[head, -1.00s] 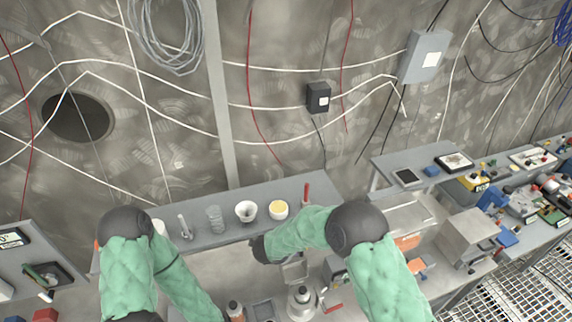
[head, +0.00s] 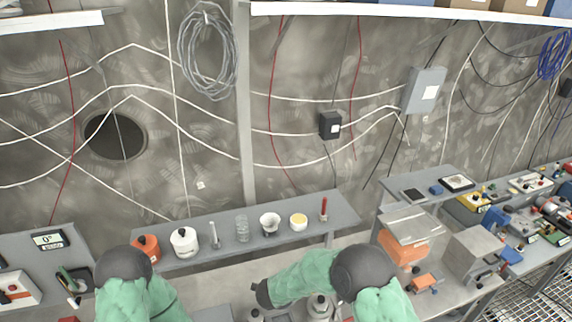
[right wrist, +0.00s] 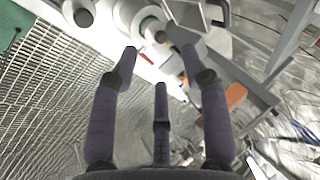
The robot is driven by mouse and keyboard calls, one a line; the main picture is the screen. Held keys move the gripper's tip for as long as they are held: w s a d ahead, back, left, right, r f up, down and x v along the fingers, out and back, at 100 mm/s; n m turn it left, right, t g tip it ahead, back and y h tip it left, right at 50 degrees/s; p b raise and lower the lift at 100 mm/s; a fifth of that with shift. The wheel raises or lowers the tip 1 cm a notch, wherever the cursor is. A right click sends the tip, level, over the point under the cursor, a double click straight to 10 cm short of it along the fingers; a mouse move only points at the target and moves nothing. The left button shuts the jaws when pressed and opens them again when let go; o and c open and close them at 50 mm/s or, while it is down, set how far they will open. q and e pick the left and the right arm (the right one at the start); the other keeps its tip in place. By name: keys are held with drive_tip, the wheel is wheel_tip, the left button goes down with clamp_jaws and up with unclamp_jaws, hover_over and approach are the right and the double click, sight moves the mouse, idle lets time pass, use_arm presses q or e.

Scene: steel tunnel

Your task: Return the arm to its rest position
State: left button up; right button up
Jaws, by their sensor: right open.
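My right arm (head: 315,275) shows in the head view, bent, with its dark elbow at the right and its forearm reaching left below the shelf. Its gripper is out of the head view. In the right wrist view my right gripper (right wrist: 160,65) has its dark fingers spread, with nothing visible held between them. Past the fingertips is a round metal vessel with a dark knob (right wrist: 150,28); whether they touch cannot be told. My left arm (head: 130,285) is at the lower left of the head view, its dark elbow before the shelf's left end. My left gripper is out of view.
A grey shelf (head: 345,215) by the wall holds an orange jar (head: 146,248), a white jar (head: 184,242), a glass coil (head: 242,229), a white funnel cup (head: 270,224) and a yellow-filled bowl (head: 299,222). A metal box (head: 474,256) stands at right. Metal vessels (head: 319,305) stand below the right forearm.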

drive_tip(key=s+d+f+n+y+b, duration=0.1)
drive_tip(key=d+f+n+b, duration=0.2)
drive_tip(key=f, duration=0.4)
drive_tip(key=s+d+f+n+b, duration=0.1)
drive_tip(key=s+d+f+b, duration=0.1)
drive_tip(key=f+b, duration=0.5)
drive_tip(key=s+d+f+n+y+b, duration=0.1)
drive_tip(key=d+f+b, duration=0.2)
drive_tip(key=f, duration=0.5)
use_arm(q)
wheel_tip(320, 180, down, 32)
drive_tip(key=b, duration=1.8)
drive_tip(key=shift+w+d+r, duration=0.15)
drive_tip(key=shift+w+d, duration=0.05)
drive_tip(key=shift+w, duration=0.25)
use_arm(e)
drive_tip(key=s+f+n+g+y, duration=0.5)
drive_tip(key=s+f+n, duration=0.2)
drive_tip(key=s+f, duration=1.4)
drive_tip(key=shift+s+d+f+n, duration=0.3)
drive_tip(key=shift+s+d, duration=0.15)
drive_tip(key=shift+s, duration=0.25)
